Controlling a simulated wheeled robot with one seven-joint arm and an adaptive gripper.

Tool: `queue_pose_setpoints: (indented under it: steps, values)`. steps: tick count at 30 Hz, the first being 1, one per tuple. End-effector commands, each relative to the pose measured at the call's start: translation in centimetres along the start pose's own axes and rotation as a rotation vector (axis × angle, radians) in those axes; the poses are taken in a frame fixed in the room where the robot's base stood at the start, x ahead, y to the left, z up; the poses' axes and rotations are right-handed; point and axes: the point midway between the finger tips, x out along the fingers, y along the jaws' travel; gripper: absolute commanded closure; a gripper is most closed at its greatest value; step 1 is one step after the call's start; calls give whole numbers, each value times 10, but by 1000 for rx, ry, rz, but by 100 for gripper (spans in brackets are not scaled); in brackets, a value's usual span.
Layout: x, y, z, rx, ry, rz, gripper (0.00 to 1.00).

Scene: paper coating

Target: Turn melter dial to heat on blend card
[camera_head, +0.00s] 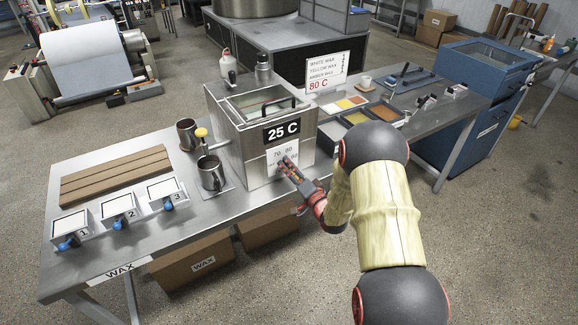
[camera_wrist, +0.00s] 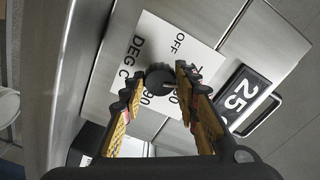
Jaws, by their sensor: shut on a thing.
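The steel melter (camera_head: 226,122) stands on the wax table, and its black display (camera_head: 282,132) reads 25 C. Below it a white dial plate (camera_head: 283,150) carries temperature marks. In the wrist view the black dial (camera_wrist: 158,78) sits on this plate (camera_wrist: 150,37), marked OFF, DEG C and numbers including 90. My gripper (camera_head: 287,164) is at the melter front, its fingers closed on the dial from both sides; it also shows in the wrist view (camera_wrist: 160,82). The dial's pointer is hard to read. The blend card (camera_head: 327,71) lists white, yellow and amber wax and shows 80 C in red.
Metal mugs (camera_head: 211,175) stand left of the melter. Three numbered units (camera_head: 119,211) with blue knobs line the table's left front. Wax trays (camera_head: 384,112) lie to the right, partly behind my arm. Boxes (camera_head: 195,262) sit under the table.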

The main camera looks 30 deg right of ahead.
Motion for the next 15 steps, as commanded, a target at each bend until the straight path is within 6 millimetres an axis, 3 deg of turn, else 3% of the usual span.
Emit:
queue_pose_setpoints:
  steps: [15]
  values:
    - [0,-1,-1,485,1,2,94]
